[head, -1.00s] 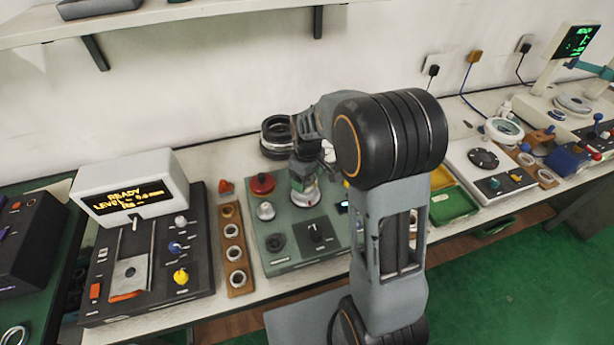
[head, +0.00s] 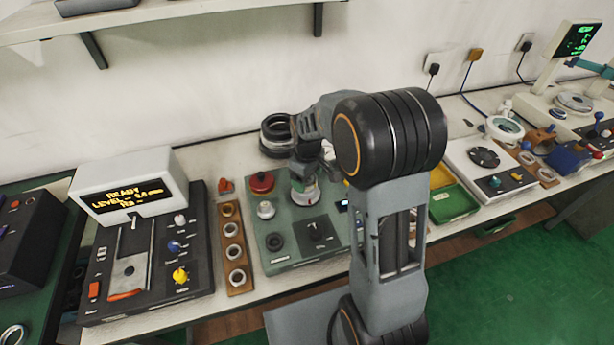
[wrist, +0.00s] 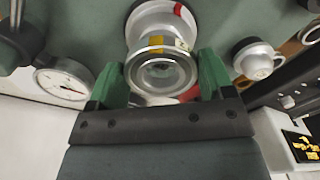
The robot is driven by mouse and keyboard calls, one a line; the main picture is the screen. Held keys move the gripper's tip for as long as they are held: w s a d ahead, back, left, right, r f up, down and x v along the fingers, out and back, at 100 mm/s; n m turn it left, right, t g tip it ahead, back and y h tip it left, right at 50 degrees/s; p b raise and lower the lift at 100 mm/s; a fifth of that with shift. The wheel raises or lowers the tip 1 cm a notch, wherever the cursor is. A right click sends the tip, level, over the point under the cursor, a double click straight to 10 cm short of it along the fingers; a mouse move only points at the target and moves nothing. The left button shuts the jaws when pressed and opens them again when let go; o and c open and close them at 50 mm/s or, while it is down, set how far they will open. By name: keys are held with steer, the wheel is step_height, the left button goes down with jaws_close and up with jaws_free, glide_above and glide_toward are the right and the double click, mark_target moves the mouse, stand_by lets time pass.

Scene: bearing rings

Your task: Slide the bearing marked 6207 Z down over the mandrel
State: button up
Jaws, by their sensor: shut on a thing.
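My gripper (wrist: 161,80) has two green fingers, one on each side of a shiny metal bearing ring (wrist: 162,52), and is shut on it. The ring's marking cannot be read. Directly beyond the ring in the wrist view is a silver round post or base (wrist: 150,20) with red and yellow patches, which seems to be the mandrel. The ring lines up closely with it, but I cannot tell how far it is over it. In the head view my gripper (head: 305,174) is above the silver, red-marked mandrel base (head: 305,193) on the green unit; the ring is hidden there.
The green unit (head: 285,255) also carries a red knob (head: 262,182), a silver knob (head: 266,209) and a black dial. A wooden rack (head: 234,250) with several rings stands left of it. A dial gauge (wrist: 64,84) is near my gripper.

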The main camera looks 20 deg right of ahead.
steer(key=shift+f+b, duration=0.35)
steer(key=shift+f, duration=0.2)
steer(key=shift+f+b, duration=0.35)
steer(key=shift+f, duration=0.2)
stand_by(0.6)
steer(key=o, duration=1.1)
step_height(320, 180, up, 14)
steer(key=shift+f, duration=0.1)
stand_by(0.7)
